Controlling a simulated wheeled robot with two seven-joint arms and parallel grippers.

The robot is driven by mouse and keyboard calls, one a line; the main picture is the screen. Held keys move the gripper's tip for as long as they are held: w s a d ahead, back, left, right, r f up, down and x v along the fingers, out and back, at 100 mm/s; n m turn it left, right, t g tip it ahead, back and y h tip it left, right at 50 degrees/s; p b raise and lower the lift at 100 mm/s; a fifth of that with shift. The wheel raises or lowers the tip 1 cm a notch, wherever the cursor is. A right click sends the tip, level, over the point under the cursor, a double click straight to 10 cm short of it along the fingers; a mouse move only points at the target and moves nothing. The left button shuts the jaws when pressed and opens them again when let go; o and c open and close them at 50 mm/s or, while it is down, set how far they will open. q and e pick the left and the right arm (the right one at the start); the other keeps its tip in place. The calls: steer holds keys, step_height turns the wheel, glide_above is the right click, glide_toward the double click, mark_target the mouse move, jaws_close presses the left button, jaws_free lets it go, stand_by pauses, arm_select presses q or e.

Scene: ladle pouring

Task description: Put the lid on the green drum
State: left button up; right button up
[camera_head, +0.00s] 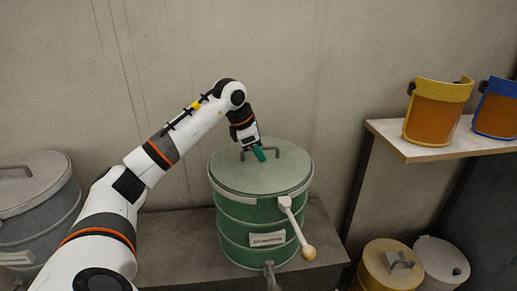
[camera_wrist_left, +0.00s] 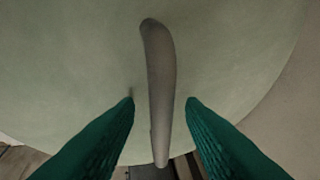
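The green drum (camera_head: 235,228) stands upright on a low grey ledge, with a label on its front. The pale green lid (camera_head: 228,172) lies level on top of the drum, and its rim looks flush all round. The lid also fills much of the left wrist view (camera_wrist_left: 70,60). Its grey bar handle (camera_wrist_left: 160,85) runs between the two teal fingers of my left gripper (camera_wrist_left: 160,103), with a gap on each side. In the head view my left gripper (camera_head: 258,154) points down at the handle (camera_head: 290,148). My right gripper is out of view.
A white lever (camera_head: 291,215) with a pale knob hangs on the drum's front right. A grey lidded drum (camera_head: 35,215) stands at left. Yellow (camera_head: 437,110) and blue (camera_head: 497,108) face shields sit on a shelf (camera_head: 420,150) at right. Yellow (camera_head: 385,270) and white (camera_head: 440,265) containers stand below.

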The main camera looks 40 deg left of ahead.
arm_select(q)
steer(key=b+v, duration=0.2)
steer(key=v, duration=1)
steer(key=shift+f, duration=0.1)
